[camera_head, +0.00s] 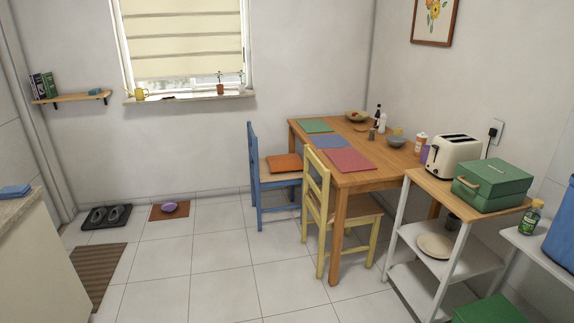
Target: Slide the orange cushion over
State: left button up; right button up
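The orange cushion (284,163) lies flat on the seat of the blue chair (254,172), which stands at the left side of the wooden table (378,179). The cushion sits toward the table side of the seat, across the room. Neither of my grippers shows in the head view.
A yellow chair (314,194) stands in front of the blue chair, near the table. A white shelf unit (398,233) with a toaster and green box is at right. A striped mat (98,273) and a counter (45,240) are at left. The tiled floor (215,265) between is clear.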

aim_at(291, 163)
jog(key=i+j+u, duration=0.3)
jog(key=i, duration=0.95)
jog(key=i+u, duration=0.3)
jog(key=i, duration=0.95)
jog(key=i+z, duration=0.2)
jog(key=i, duration=0.25)
jog(key=i+j+z, duration=0.2)
jog(key=i, duration=0.25)
jog(key=i+j+z, duration=0.2)
jog(key=i, duration=0.25)
jog(key=l, duration=0.1)
